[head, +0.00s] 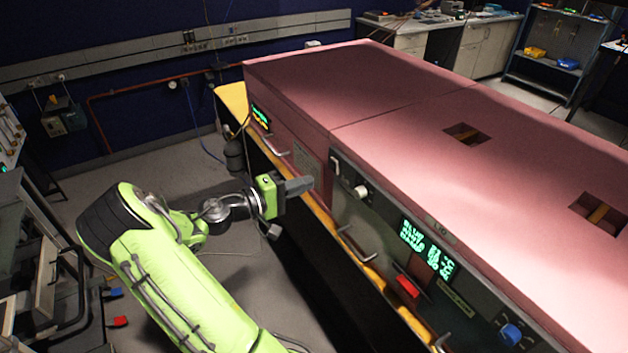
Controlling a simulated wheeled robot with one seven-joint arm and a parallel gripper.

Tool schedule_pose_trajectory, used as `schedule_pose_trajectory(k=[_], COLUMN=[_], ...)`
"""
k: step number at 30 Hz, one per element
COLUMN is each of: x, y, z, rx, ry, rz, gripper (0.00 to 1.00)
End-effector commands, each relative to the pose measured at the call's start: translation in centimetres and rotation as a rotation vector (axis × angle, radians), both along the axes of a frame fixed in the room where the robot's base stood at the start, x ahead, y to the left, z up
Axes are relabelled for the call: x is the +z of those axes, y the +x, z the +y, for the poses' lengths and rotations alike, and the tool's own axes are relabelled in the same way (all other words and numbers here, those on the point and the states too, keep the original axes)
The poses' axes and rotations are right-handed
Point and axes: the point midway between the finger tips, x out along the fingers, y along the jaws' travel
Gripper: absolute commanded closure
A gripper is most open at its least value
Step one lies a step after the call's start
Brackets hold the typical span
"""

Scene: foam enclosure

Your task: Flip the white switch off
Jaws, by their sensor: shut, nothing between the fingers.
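On the dark front panel of the pink enclosure, a small white rounded part (361,191) sits near the panel's upper left. A pale upright bar (336,165) is just left of it. I cannot tell which of these is the white switch, or its on or off position. My gripper (308,184) is shut and empty, with its grey fingers pointing right toward the panel. In the picture its tips are left of both white parts, and they appear apart from the panel. The exact gap cannot be judged.
The pink foam enclosure (400,85) fills the right side. Its panel carries a green-lit display (427,247), a red switch (408,286) and a blue knob (510,335). Metal handles (357,246) jut out below along the yellow ledge (233,100). Open floor lies left of it.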

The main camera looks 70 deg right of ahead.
Motion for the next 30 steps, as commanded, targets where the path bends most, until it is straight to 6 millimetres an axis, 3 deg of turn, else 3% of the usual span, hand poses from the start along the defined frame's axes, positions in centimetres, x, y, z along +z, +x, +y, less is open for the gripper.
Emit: schedule_pose_trajectory(k=[6, 12, 30], x=[-0.9, -1.2, -1.3], y=[3.8, 5.5, 5.7], z=[4.0, 6.0, 6.3], rx=[0.009, 0.007, 0.005], ry=[0.0, 0.0, 0.001], rz=[-0.001, -0.001, -0.001], gripper=[1.0, 1.0, 1.0])
